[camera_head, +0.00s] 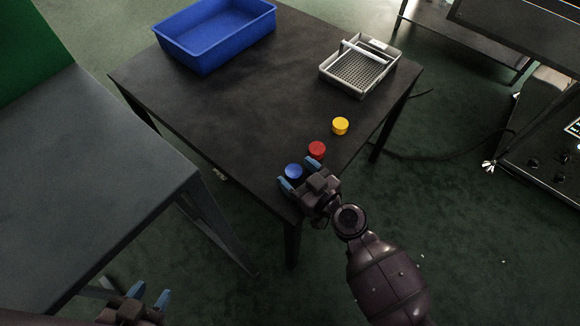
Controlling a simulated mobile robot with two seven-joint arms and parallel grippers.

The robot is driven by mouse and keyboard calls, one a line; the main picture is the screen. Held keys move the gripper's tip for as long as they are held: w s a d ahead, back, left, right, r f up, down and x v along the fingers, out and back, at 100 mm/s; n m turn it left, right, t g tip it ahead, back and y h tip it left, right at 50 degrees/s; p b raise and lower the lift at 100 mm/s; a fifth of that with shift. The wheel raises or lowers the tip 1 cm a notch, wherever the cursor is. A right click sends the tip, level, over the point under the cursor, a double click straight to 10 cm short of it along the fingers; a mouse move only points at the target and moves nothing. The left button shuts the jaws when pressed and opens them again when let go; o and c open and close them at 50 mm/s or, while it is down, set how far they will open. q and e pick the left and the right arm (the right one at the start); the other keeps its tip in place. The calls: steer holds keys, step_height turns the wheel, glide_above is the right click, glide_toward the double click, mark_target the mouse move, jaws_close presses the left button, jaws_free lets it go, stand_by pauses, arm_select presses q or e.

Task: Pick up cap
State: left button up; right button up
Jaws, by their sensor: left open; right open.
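Three round caps lie in a diagonal row near the right edge of the dark table: a blue cap (293,171), a red cap (317,149) and a yellow cap (340,126). My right gripper (299,174) is open at the table's near corner, with its blue-tipped fingers to either side of the blue cap. One fingertip is close to the red cap. I cannot tell whether the fingers touch either cap. My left gripper (149,297) is open and empty at the bottom left, over the floor and away from the caps.
A blue bin (215,45) stands at the far left of the dark table (215,112). A grey basket with a perforated bottom (327,77) stands at the far right. A grey table (90,190) is at left. The dark table's middle is clear.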

arm_select(q)
steer(key=shift+s, duration=0.1)
arm_select(e)
steer(key=shift+c, duration=1.1)
steer(key=c, duration=0.8)
arm_select(q)
steer(key=shift+d, duration=0.1)
arm_select(e)
steer(key=shift+w+r, duration=0.1)
steer(key=shift+r, duration=0.45)
step_height(320, 180, up, 3)
steer(key=shift+w+f+p, duration=0.1)
steer(key=shift+p, duration=0.9)
step_height(320, 180, up, 6)
steer(key=r+p, duration=0.1)
steer(key=p, duration=0.2)
arm_select(q)
step_height(320, 180, up, 6)
steer(key=n+p, duration=0.1)
steer(key=p, duration=0.4)
steer(key=shift+a+n+t, duration=0.3)
steer(key=shift+a, duration=0.1)
arm_select(e)
step_height(320, 180, up, 9)
glide_above(298, 174)
steer(key=shift+s+r, duration=0.1)
steer(key=shift+s, duration=0.1)
arm_select(q)
steer(key=shift+s, duration=0.1)
